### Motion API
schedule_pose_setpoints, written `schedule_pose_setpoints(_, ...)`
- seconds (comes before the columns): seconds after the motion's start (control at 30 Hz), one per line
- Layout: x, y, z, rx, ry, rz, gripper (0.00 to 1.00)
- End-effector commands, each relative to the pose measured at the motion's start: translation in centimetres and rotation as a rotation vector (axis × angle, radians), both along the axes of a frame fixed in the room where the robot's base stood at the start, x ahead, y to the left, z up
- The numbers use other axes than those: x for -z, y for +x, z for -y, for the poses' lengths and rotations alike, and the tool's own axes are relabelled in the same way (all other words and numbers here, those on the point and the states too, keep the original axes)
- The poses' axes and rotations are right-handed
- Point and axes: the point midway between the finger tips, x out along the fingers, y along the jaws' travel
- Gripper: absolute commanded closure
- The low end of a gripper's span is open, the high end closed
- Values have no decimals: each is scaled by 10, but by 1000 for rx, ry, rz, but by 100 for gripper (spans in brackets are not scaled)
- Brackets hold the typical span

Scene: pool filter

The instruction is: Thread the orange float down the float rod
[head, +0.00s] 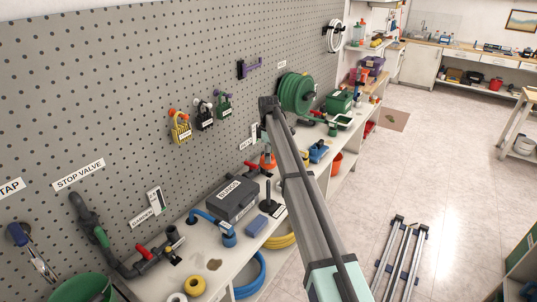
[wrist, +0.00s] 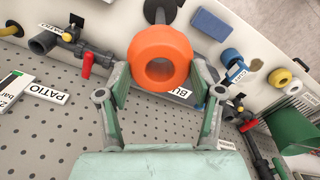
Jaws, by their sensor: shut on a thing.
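The orange float (wrist: 163,43) is a thick ring with an open round hole. It sits between the fingers of my gripper (wrist: 160,80), which is shut on it from both sides. In the head view the float (head: 267,161) shows beside my arm, above the bench and higher in the picture than the rod. In the wrist view a dark part of the rod stand (wrist: 158,11) shows past the float's far edge. The float looks apart from the rod. My gripper is mostly hidden behind my arm in the head view.
A dark grey case (head: 232,198) stands left of the rod. A blue block (head: 256,225) and a blue pipe fitting (head: 228,238) lie in front. The pegboard (head: 140,90) rises behind, with padlocks and a green hose reel (head: 297,93).

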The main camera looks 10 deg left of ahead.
Motion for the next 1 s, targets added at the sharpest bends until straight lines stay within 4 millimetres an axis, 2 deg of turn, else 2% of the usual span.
schedule_pose_setpoints(0.6,50,0,0,1,0,0,76)
schedule_pose_setpoints(1.0,54,0,0,1,0,0,76)
